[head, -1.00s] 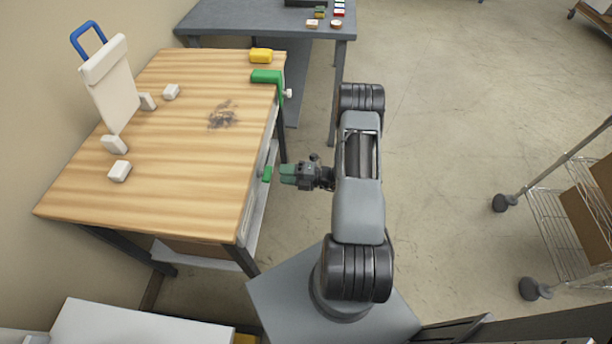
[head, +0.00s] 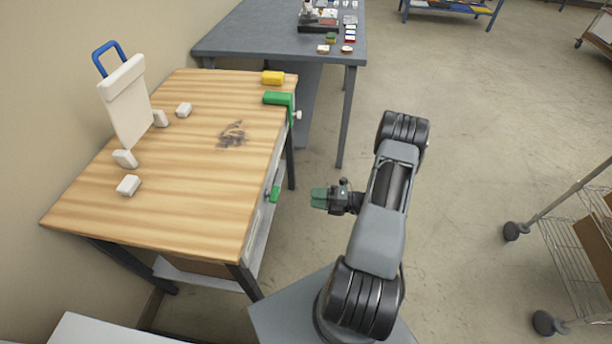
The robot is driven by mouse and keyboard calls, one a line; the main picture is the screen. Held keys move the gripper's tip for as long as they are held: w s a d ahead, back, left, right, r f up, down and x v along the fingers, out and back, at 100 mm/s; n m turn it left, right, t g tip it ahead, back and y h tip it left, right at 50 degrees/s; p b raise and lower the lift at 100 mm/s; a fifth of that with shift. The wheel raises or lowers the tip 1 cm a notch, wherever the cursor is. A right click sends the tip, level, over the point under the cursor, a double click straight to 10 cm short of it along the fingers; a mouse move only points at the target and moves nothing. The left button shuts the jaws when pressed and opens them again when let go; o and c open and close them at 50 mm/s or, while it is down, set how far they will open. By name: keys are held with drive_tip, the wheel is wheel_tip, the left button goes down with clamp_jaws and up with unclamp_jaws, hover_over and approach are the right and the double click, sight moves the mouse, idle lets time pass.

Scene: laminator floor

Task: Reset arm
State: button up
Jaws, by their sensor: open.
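My gripper (head: 319,198) is at the end of my grey and black arm, in the air over the floor to the right of the wooden table (head: 190,210). Its green fingers point left toward the table's right edge and hold nothing that I can see. The fingers are small here, and the gap between them is hard to make out. The gripper is apart from the table and from the small green piece (head: 275,194) at the table's side.
The wooden table carries a white board with a blue handle (head: 128,105), a yellow block (head: 273,78), a green clamp (head: 278,98) and several white blocks. A grey table (head: 280,42) stands behind. A wire cart (head: 570,250) stands at right. Floor between is clear.

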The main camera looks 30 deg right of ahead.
drive_tip(key=s+a+f+n+g, duration=0.1)
drive_tip(key=s+a+n+g, duration=0.35)
drive_tip(key=n, duration=0.65)
drive_tip(key=s+r+n+g+h+p, duration=0.1)
drive_tip(key=s+r+n+g+h, duration=0.2)
drive_tip(key=n, duration=0.5)
drive_tip(key=s+r+n+g+h+p, duration=0.1)
drive_tip(key=s+r+n+g+h, duration=0.1)
drive_tip(key=r+n+g, duration=0.4)
drive_tip(key=a+r+n+t+h+p, duration=0.2)
drive_tip(key=a+r+n+t+h, duration=0.1)
drive_tip(key=r+n, duration=0.6)
drive_tip(key=a+r+n+t+h+p, duration=0.1)
drive_tip(key=a+r+n+t+h, duration=0.2)
drive_tip(key=r, duration=1.1)
drive_tip(key=a+n+h, duration=0.1)
drive_tip(key=n+h, duration=0.2)
drive_tip(key=n, duration=0.3)
drive_tip(key=shift+n+h+p, duration=0.3)
drive_tip(key=shift+p, duration=0.1)
